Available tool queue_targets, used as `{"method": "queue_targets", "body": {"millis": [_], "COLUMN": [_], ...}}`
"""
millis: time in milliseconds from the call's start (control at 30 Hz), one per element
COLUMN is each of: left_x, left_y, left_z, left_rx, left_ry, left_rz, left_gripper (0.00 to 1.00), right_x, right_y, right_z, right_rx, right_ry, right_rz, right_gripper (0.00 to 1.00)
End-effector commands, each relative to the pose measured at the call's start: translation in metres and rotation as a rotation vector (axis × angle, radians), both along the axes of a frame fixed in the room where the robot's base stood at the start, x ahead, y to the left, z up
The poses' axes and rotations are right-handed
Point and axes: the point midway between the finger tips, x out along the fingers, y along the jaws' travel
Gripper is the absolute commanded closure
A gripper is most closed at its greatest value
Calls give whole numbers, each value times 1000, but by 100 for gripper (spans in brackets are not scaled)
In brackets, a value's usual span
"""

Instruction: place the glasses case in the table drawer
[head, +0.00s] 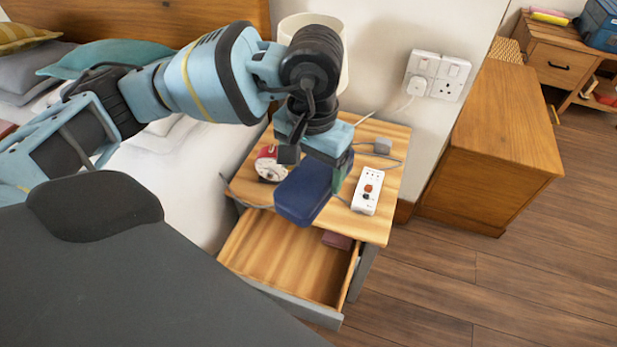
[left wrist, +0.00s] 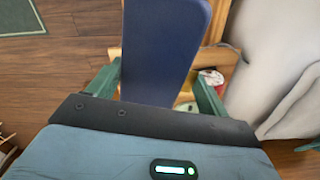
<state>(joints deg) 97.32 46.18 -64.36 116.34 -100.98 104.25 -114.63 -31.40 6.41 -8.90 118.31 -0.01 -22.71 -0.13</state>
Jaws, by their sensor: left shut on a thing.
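The dark blue glasses case (head: 303,191) is held by my left gripper (head: 318,170), above the front part of the bedside table (head: 385,223). In the left wrist view the case (left wrist: 163,50) lies between the two green fingers of the gripper (left wrist: 160,82). The table drawer (head: 280,255) is pulled open below and in front of the case. A small dark reddish item (head: 337,240) lies at its back right corner. The case hides part of the tabletop and the drawer's back edge. My right gripper is not in view.
A grey plug (head: 382,145) and cables lie behind. The bed (head: 175,170) is on the left; a wooden cabinet (head: 495,145) is on the right.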

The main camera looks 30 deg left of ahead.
Motion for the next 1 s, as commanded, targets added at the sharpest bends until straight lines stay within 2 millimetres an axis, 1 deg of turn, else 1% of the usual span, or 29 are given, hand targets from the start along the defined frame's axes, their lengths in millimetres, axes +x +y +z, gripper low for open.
{"method": "queue_targets", "body": {"millis": [67,167,267,400,467,700,900,1000], "left_x": [-1,-2,-4,-9,-12,-24,-37,-42], "left_y": [1,4,8,17,21,38,54,61], "left_z": [-6,-21,-46,-87,-104,-169,-216,-233], "left_rx": [-2,-7,-15,-21,-23,-18,-6,1], "left_ry": [3,8,17,26,29,33,27,20], "left_rz": [23,108,256,522,638,1098,1453,1595], "left_gripper": [47,47,47,47,47,47,47,47], "right_x": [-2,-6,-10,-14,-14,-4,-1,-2], "right_y": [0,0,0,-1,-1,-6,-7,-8], "right_z": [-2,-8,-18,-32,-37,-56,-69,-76], "right_rx": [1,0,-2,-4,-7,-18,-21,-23], "right_ry": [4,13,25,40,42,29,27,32], "right_rz": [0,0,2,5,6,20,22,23], "right_gripper": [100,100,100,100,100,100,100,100]}}
